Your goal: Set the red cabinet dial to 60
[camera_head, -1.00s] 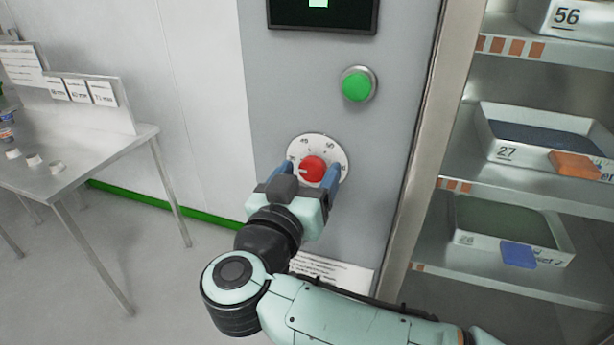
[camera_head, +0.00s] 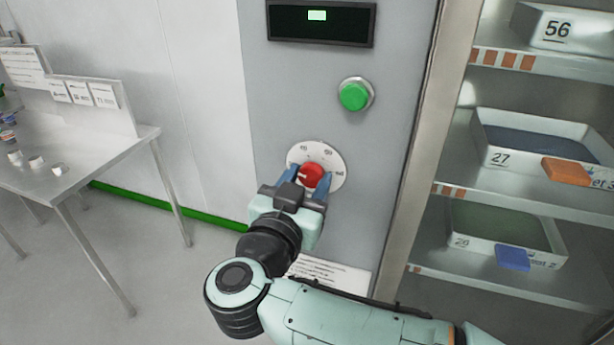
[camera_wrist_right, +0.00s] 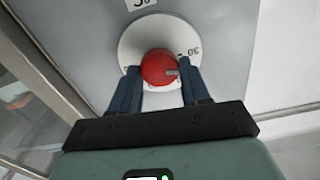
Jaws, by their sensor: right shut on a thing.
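The red dial (camera_head: 313,175) sits on a round white scale plate (camera_head: 332,160) on the grey cabinet front. My right gripper (camera_head: 312,183) has its blue fingers on either side of the red knob and is shut on it. In the right wrist view the red dial (camera_wrist_right: 159,67) is between the two fingers (camera_wrist_right: 157,85). A pale pointer mark on the knob faces right there, just below the printed 30. The other scale figures are partly hidden or too small to read. My left gripper is not in view.
A green button (camera_head: 355,95) and a dark display (camera_head: 320,22) are above the dial. A paper label (camera_head: 330,275) is below it. Open shelves with numbered trays (camera_head: 500,155) stand at right, a metal table (camera_head: 75,165) at left.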

